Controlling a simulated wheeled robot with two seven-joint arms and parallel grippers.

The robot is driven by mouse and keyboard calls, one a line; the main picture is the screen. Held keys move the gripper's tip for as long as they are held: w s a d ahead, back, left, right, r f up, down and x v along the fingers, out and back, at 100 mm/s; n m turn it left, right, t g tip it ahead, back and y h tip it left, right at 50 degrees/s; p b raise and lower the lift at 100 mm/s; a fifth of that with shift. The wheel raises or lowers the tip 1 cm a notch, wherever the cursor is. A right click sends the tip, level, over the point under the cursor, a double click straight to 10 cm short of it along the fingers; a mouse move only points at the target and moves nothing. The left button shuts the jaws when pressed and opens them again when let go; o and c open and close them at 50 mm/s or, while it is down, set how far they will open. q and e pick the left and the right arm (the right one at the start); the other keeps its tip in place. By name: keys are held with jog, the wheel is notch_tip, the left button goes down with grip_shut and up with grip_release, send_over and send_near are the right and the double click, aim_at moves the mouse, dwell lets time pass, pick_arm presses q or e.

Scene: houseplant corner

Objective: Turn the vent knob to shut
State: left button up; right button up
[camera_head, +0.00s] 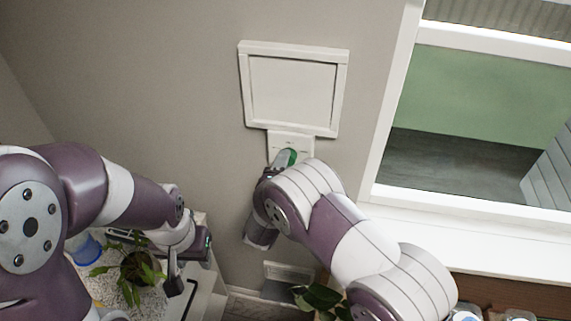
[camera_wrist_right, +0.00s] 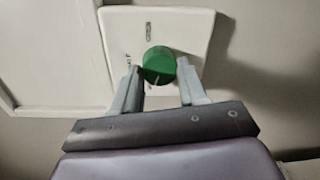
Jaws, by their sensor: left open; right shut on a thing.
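The green vent knob (camera_wrist_right: 159,64) sits on a white plate (camera_wrist_right: 199,31) with small dark marks around it. In the head view the knob (camera_head: 291,157) is partly hidden by my right wrist. The plate (camera_head: 290,141) is on the wall just below a white framed vent panel (camera_head: 292,88). My right gripper (camera_wrist_right: 160,75) is shut on the knob, with one finger on each side of it. My left gripper (camera_head: 174,275) is open and empty, low at the left beside a potted plant.
The potted plant (camera_head: 136,268) stands on a speckled surface at lower left, near a blue-and-white container (camera_head: 84,247). A white-framed window (camera_head: 480,110) with a sill is at right. Green leaves (camera_head: 318,297) and jars show at the bottom. The wall left of the vent is clear.

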jog(key=shift+f, duration=0.15)
jog(key=o, duration=0.8)
jog(key=shift+c, duration=0.2)
jog(key=o, duration=0.3)
jog(key=shift+s+a, duration=0.1)
jog(key=b+v, duration=0.5)
jog(key=v, duration=0.7)
jog(key=shift+s, duration=0.35)
jog(key=shift+a, duration=0.1)
